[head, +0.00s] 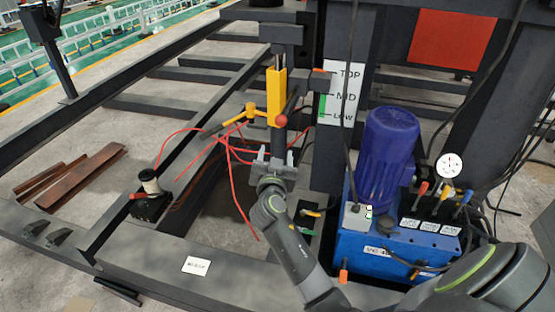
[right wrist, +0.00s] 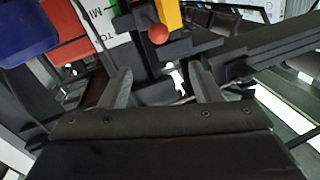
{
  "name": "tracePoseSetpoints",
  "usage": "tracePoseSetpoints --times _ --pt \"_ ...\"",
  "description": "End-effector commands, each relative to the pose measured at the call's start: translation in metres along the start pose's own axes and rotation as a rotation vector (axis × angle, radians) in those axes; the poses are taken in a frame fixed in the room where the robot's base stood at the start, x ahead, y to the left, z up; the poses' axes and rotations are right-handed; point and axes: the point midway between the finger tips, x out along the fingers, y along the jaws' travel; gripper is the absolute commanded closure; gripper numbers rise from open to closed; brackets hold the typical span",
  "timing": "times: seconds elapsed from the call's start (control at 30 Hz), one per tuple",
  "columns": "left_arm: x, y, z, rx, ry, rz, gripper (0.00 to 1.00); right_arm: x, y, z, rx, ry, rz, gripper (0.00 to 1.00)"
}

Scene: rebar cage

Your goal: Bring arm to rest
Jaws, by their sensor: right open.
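My right arm reaches in from the lower right of the head view, over the steel frame. My right gripper (head: 275,160) is at its end, below a yellow block (head: 277,93) on a dark post and close to a red ball knob (head: 281,120). In the right wrist view my right gripper (right wrist: 160,88) has its two fingers spread apart, with nothing held between them. The red knob (right wrist: 158,34) and the yellow block (right wrist: 170,12) show just beyond the fingertips. My left gripper is not in view.
A blue hydraulic unit (head: 370,250) with a blue motor (head: 388,150), gauge and levers stands right of my arm. A TOP/MID/LOW level plate (head: 340,92) is behind. Red cables (head: 233,185) hang left of the gripper. Dark beams (head: 215,75) surround open floor at left.

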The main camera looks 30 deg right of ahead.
Motion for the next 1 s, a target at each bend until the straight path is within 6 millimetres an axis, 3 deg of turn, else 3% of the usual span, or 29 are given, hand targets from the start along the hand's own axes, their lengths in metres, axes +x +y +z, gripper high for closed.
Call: tracePoseSetpoints --times 0.67,0.77,0.83,1.0 --pt "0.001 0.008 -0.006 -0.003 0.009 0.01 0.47 0.0 0.0 0.004 -0.006 -0.008 -0.003 0.43" --pt "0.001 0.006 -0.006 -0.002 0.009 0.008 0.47 0.0 0.004 0.029 -0.047 -0.059 -0.013 0.43" --pt "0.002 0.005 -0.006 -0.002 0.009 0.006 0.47 -0.002 0.011 0.063 -0.101 -0.131 -0.027 0.43" --pt "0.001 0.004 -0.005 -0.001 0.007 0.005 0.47 -0.027 0.046 0.18 -0.273 -0.379 -0.087 0.43"
